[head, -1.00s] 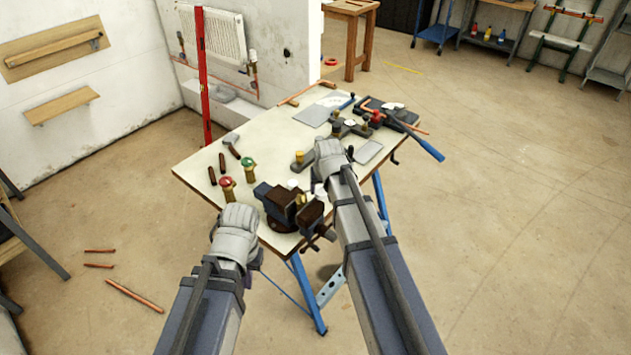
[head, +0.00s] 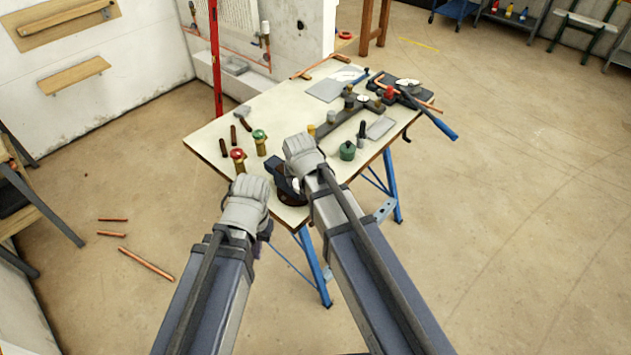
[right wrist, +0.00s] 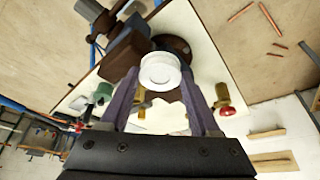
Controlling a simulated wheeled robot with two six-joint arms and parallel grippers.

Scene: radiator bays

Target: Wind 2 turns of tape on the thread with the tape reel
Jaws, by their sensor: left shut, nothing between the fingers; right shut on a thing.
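The white tape reel (right wrist: 160,72) is held between the purple fingertips of my right gripper (right wrist: 162,82) in the right wrist view. In the head view my right gripper (head: 303,150) is over the dark vise (head: 285,180) and covers much of it; the reel is hidden there. In the right wrist view the reel overlaps the vise (right wrist: 128,55), and I cannot tell whether it touches anything. The thread is not clearly visible. My left gripper (head: 246,192) is at the table's front left edge, shut and empty, its fingertips mostly hidden.
On the workbench (head: 215,135) stand a red-topped valve (head: 237,158), a green-topped valve (head: 260,140) and a green pot (head: 347,151). Dark-handled tools lie at the left. A grey tray (head: 381,127) and a blue-handled bender (head: 435,120) are at the right. Copper pipes (head: 146,264) lie on the floor.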

